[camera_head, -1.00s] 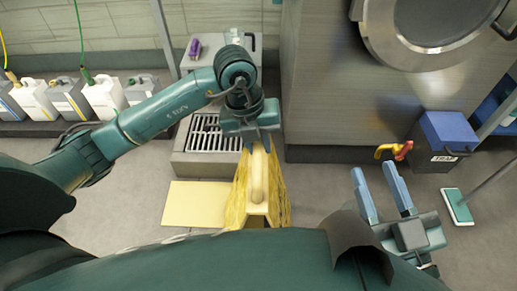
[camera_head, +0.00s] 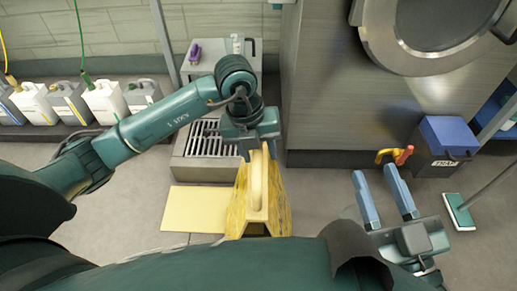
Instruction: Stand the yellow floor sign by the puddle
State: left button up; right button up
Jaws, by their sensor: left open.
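The yellow floor sign (camera_head: 238,211) stands upright on the floor in the middle of the view, its two panels spread and its pale top handle (camera_head: 258,190) facing me. My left gripper (camera_head: 258,152) is open at the far end of the sign's top, with a fingertip on either side of it. I cannot tell whether the fingers touch it. My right gripper (camera_head: 375,172) is open and empty, to the right of the sign. I cannot clearly make out the puddle. My own body hides the floor nearest me.
A flat yellow sheet (camera_head: 194,209) lies left of the sign. A grated drain block (camera_head: 204,139) is behind it. A steel machine (camera_head: 330,90) stands behind right.

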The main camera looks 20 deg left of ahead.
pick_arm(q)
notch_tip(320, 180, up, 11)
jog(key=a+p, duration=0.2)
jog(key=p, duration=0.2)
jog(key=s+d+r+m+g+h, duration=0.1)
jog(key=s+d+m+g+h, duration=0.4)
jog(key=s+d+h, duration=0.65)
jog(key=s+d+r+n+t+h, duration=0.35)
jog(key=r+n+h, duration=0.35)
jog(key=r+h, duration=0.3)
jog(key=w+a+f+n+t+y, duration=0.2)
jog(key=a+f+n+t+y, duration=0.3)
jog(key=n, duration=0.7)
jog(key=w+a+f+n+t+y, duration=0.2)
jog(key=a+f+n+t+y, duration=0.2)
jog(key=n+t+y, duration=0.6)
jog(key=a+n+t, duration=0.1)
jog(key=t, duration=0.3)
jog(key=shift+w+f+n, duration=0.2)
jog(key=shift+f+n, duration=0.2)
pick_arm(e)
jog(key=shift+d+n+h, duration=0.3)
jog(key=shift+d+h, duration=0.05)
jog(key=shift+h, duration=0.15)
